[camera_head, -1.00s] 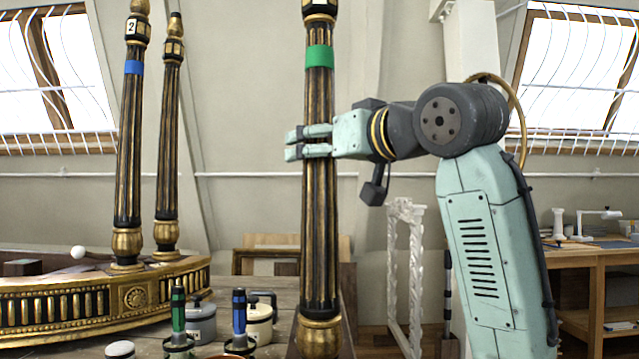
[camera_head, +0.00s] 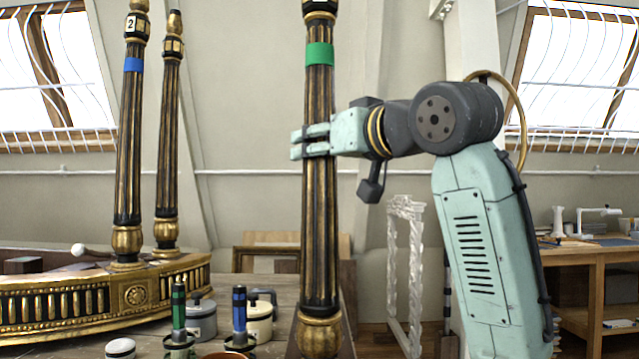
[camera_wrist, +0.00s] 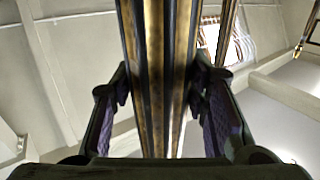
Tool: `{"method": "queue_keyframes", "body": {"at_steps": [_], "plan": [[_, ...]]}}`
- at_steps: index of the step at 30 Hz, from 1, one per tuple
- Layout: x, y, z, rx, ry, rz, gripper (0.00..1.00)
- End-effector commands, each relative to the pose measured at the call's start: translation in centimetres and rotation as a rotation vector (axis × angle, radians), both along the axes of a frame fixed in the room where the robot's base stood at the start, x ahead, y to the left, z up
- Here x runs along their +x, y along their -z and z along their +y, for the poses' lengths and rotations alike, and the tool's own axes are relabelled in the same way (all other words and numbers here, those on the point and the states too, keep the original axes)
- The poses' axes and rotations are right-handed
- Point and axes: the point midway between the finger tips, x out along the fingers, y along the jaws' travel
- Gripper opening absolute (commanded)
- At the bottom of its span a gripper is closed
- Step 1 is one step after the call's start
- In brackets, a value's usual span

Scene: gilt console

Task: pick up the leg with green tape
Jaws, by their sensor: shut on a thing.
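The leg with green tape (camera_head: 319,200) is a fluted black and gold column standing upright in the head view. Its green band (camera_head: 319,54) is near the top, above my gripper. My gripper (camera_head: 312,141) reaches in from the right and is shut on the shaft below the tape. In the wrist view the fluted shaft (camera_wrist: 158,70) runs between the two fingers. The leg's gold bulb (camera_head: 319,332) shows at the bottom of the picture; its lower end is cut off. The top is also cut off.
A curved gilt console frame (camera_head: 105,300) lies at left with a blue-taped leg (camera_head: 127,150) and another leg (camera_head: 168,130) upright on it. Green (camera_head: 178,315) and blue (camera_head: 239,315) handled tools and lidded pots (camera_head: 200,318) stand close left of the held leg. A white carved frame (camera_head: 405,270) stands right.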

Motion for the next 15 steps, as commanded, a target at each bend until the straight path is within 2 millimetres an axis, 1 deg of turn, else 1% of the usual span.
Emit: {"method": "queue_keyframes", "body": {"at_steps": [1,5,15], "plan": [[0.02,0.00,-0.02,0.000,0.001,0.000,0.17],[0.01,0.00,-0.04,0.000,0.001,0.000,0.09],[-0.08,-0.46,-0.01,0.002,0.000,-0.005,0.08]]}}
